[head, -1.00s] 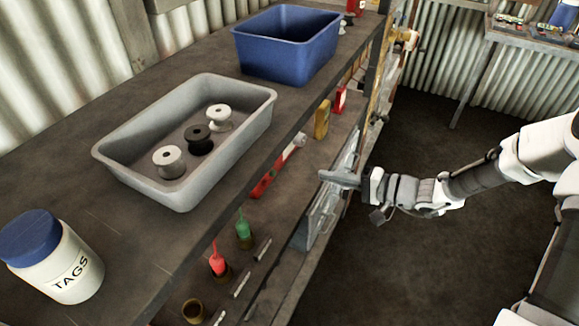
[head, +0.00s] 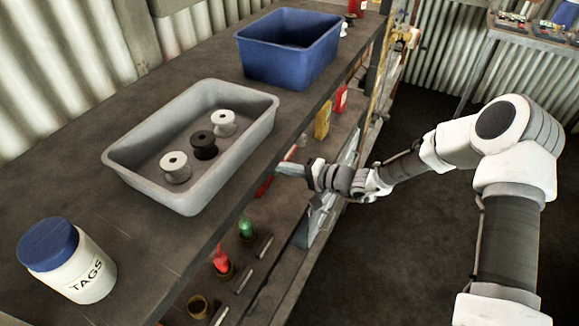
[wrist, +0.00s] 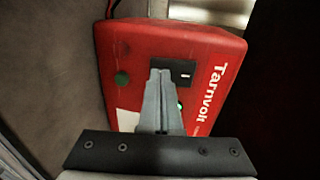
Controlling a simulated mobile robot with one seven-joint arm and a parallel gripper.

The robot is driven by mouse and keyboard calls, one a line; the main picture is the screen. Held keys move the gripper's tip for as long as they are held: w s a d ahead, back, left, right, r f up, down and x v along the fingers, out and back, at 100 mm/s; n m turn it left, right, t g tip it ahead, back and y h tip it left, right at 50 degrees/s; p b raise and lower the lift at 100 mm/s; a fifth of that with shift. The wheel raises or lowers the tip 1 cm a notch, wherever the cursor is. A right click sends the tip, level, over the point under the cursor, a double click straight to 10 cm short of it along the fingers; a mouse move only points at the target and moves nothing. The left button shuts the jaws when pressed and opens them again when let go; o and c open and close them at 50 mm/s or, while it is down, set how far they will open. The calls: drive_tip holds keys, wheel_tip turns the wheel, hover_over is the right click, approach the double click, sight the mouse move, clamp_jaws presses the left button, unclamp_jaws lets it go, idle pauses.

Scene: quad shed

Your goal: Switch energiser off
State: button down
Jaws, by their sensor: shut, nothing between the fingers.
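The energiser (wrist: 205,55) is a red box marked "Tarnvolt", filling much of the wrist view. Its black switch plate (wrist: 184,72) carries a small pale mark. In the head view my gripper (head: 280,168) reaches in at the shelf below the worktop edge, and only a bit of the red energiser (head: 264,187) shows there.
On the worktop above are a grey tray (head: 118,155) with spools, a blue bin (head: 270,62) and a tags jar (head: 85,275). The floor to the right is clear.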

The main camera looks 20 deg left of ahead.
drive_tip(key=shift+f, duration=0.1)
drive_tip(key=b, duration=0.2)
drive_tip(key=shift+a+y+b, duration=0.3)
drive_tip(key=shift+y+b, duration=0.05)
drive_tip(key=shift+y, duration=0.05)
